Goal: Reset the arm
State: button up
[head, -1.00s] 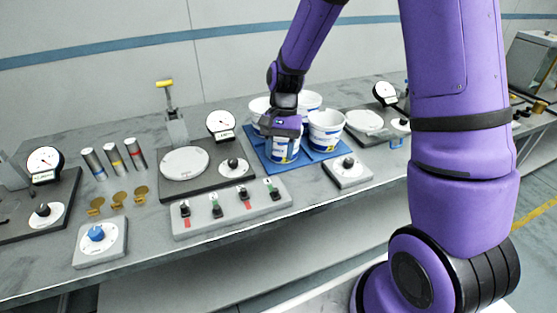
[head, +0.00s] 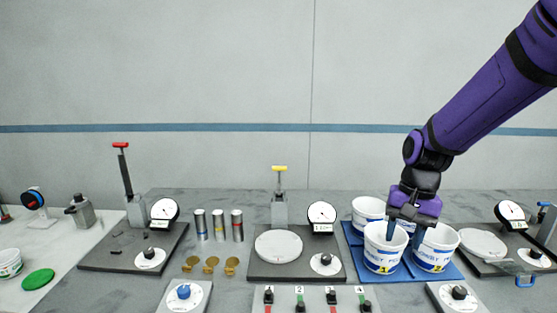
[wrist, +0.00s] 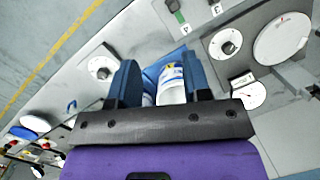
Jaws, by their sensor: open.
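My purple gripper (head: 404,230) points down at the white tubs on a blue mat (head: 448,268). Its blue fingers stand apart, one at the rim of the front left tub (head: 383,258) and one to its right. In the wrist view, my gripper (wrist: 160,68) shows its two fingers spread, with parts of white tubs (wrist: 171,88) visible between them. I cannot tell whether a finger touches a tub. The front right tub (head: 436,256) and a back tub (head: 367,210) stand close by, upright. My arm comes down from the upper right.
A station with a round white plate (head: 278,246) and a yellow-handled press (head: 279,180) stands left of the mat. A switch strip (head: 317,301) lies in front. Metal cylinders (head: 218,226) and brass discs (head: 210,265) stand further left. A dial box (head: 458,295) sits front right.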

jog(key=s+d+r+n+t, duration=0.2)
jog(key=s+r+t, duration=0.1)
jog(key=s+r, duration=0.4)
jog(key=s+d+r+n+t+h, duration=0.1)
jog(key=s+d+r+n+t, duration=0.1)
jog(key=s+r, duration=0.6)
jog(key=s+n+t, duration=0.1)
jog(key=s, duration=0.2)
jog(key=shift+t+h, duration=0.3)
jog(key=shift+d, duration=0.2)
dwell(1.4)
